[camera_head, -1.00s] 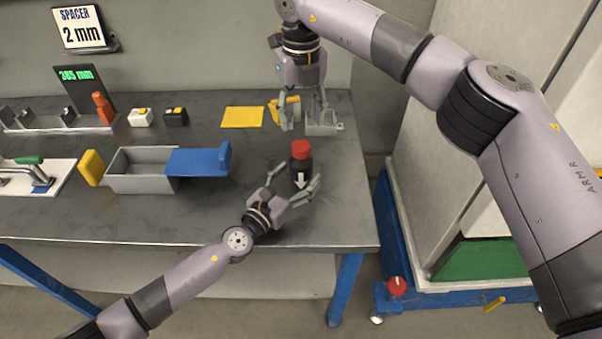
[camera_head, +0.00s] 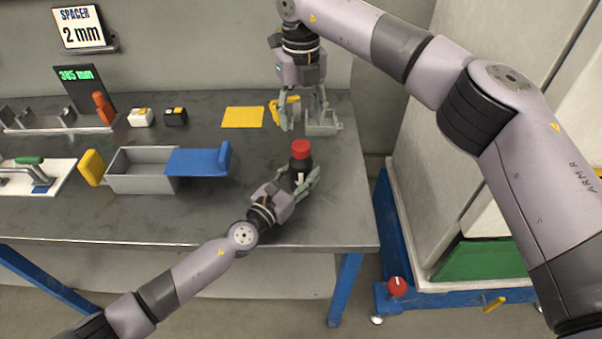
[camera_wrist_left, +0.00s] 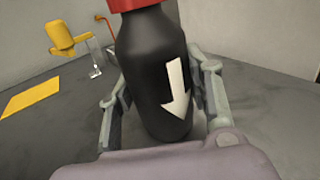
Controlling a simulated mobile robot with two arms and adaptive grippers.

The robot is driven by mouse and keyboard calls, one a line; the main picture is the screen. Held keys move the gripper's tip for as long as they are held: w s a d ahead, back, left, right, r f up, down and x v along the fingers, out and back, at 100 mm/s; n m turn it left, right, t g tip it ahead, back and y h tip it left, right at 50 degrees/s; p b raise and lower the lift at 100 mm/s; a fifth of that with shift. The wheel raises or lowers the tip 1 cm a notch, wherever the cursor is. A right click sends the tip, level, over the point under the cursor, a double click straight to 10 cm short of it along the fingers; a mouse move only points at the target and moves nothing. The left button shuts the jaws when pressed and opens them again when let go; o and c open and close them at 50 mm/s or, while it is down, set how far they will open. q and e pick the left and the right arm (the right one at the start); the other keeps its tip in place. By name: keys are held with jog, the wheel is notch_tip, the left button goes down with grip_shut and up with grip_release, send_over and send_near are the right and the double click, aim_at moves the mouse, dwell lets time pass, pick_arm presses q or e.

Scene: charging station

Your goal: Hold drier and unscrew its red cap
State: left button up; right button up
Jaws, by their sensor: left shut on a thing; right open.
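The drier is a black bottle (camera_wrist_left: 150,75) with a white down arrow, standing upright on the table; it also shows in the head view (camera_head: 300,164). Its red cap (camera_head: 301,148) is on top and partly cut off in the left wrist view (camera_wrist_left: 135,4). My left gripper (camera_head: 303,182) is shut around the bottle's body, one finger on each side, below the cap. My right gripper (camera_head: 303,124) is open, pointing down behind the bottle, near a grey bracket, apart from the cap.
A grey bracket (camera_head: 324,124) and a yellow item (camera_head: 280,106) are by the right gripper. A yellow sheet (camera_head: 243,117) lies to their left. A grey bin (camera_head: 140,180) with a blue part (camera_head: 198,161) stands left of the bottle. The front of the table is clear.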

aim_at(301, 145)
pick_arm(q)
grip_shut()
dwell(0.3)
pick_arm(e)
jog(key=m, duration=0.5)
jog(key=shift+m, duration=0.3)
jog(key=m, duration=0.3)
jog(key=shift+m, duration=0.3)
jog(key=m, duration=0.8)
jog(key=shift+m, duration=0.4)
jog(key=shift+f, duration=4.05)
